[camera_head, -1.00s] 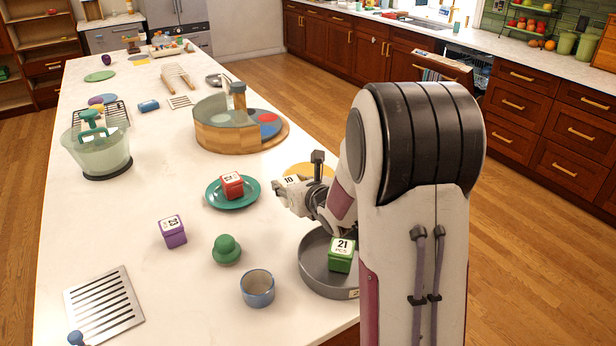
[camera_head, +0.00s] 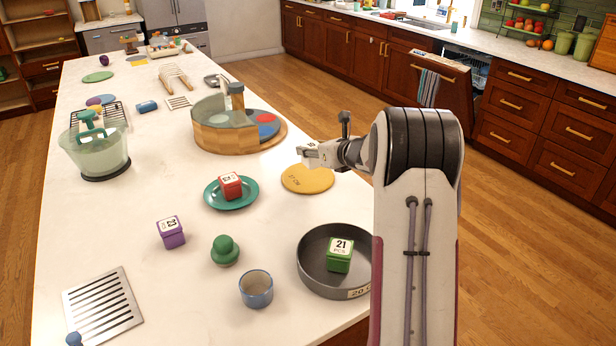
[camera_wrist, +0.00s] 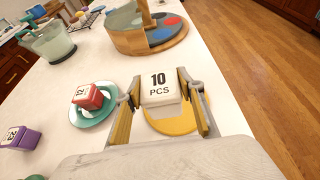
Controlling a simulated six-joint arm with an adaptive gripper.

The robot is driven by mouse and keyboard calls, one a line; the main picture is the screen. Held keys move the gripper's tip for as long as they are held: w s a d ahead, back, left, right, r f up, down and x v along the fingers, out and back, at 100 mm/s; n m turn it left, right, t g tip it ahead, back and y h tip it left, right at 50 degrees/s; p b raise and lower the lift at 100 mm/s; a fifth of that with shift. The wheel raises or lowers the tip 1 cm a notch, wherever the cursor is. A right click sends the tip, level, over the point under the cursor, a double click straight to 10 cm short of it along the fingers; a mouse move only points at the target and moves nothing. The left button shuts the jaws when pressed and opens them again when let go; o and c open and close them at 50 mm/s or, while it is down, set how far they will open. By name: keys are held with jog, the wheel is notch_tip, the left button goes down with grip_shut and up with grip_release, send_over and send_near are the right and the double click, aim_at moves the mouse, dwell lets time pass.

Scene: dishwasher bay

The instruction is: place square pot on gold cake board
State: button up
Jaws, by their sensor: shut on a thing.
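A white square pot (camera_wrist: 159,90) labelled "10 PCS" sits between the fingers of my gripper (camera_wrist: 160,98) in the wrist view. In the head view the pot (camera_head: 310,149) is a small pale block at the tip of my gripper (camera_head: 320,154). My gripper is shut on it. The gold cake board (camera_head: 307,180) is a flat yellow disc on the white counter. The pot is held raised, and in the head view it shows just above the board's far edge. In the wrist view the pot hides the far part of the board (camera_wrist: 172,125).
A green plate (camera_head: 246,203) with a red box (camera_head: 230,186) lies left of the board. A round grey pan (camera_head: 312,286) holds a green box (camera_head: 340,255) nearer me. A wooden drum (camera_head: 224,138) stands beyond. The counter's right edge is close to the board.

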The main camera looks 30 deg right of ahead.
aim_at(314, 141)
jog(key=shift+w+d+r, duration=0.8)
jog(key=shift+w+r, duration=0.05)
jog(key=shift+w, duration=0.05)
jog(key=shift+w+r, duration=0.25)
jog(key=shift+r, duration=0.3)
jog(key=shift+f, duration=0.1)
jog(key=shift+f, duration=3.15)
jog(key=shift+f, duration=1.85)
jog(key=shift+f, duration=0.1)
